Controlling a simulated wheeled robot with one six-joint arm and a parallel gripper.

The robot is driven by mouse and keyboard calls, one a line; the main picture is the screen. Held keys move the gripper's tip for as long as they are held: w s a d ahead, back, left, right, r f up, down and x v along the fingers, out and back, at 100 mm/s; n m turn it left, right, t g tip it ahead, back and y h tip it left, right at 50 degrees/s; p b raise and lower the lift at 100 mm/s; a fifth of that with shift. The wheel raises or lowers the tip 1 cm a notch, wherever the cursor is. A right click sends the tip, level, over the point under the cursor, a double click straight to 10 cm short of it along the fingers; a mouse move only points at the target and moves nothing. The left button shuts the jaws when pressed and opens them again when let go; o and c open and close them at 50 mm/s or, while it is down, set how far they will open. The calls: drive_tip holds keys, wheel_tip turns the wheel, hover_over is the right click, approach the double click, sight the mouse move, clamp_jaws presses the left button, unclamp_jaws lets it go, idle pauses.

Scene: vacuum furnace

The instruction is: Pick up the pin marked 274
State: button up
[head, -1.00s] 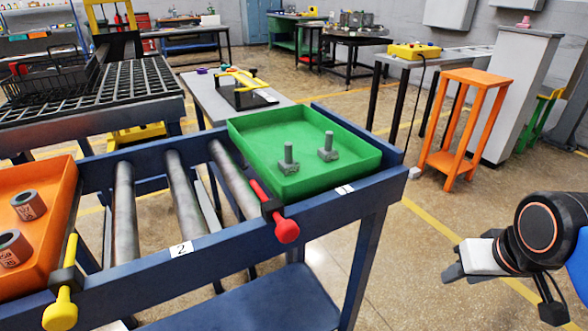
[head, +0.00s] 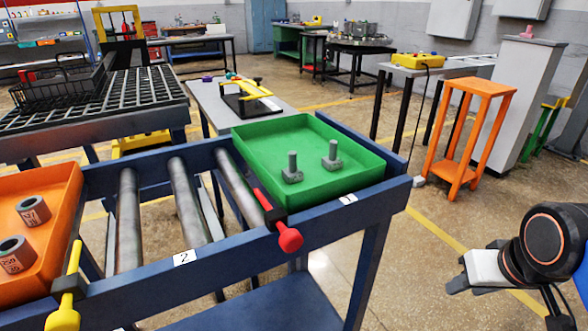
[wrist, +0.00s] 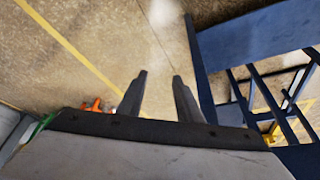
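Two grey pins, a left one (head: 292,168) and a right one (head: 332,156), stand upright on block-like bases in the green tray (head: 350,183). The tray sits at the right end of the blue roller rack (head: 235,259). No number can be read on either pin. My gripper (head: 456,287) is at the lower right of the head view, beyond the rack's right end and apart from the tray. In the wrist view its two fingers (wrist: 159,82) are spread with nothing between them, over bare floor. No pin shows in the wrist view.
An orange tray (head: 62,225) with two marked grey rings (head: 33,211) is at the rack's left. A red-knobbed stop (head: 289,239) and a yellow-knobbed stop (head: 63,317) stick out in front. An orange stand (head: 463,135) is beyond the rack. Floor right of the rack is clear.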

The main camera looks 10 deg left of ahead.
sight(292, 152)
drive_tip(key=shift+o, duration=0.5)
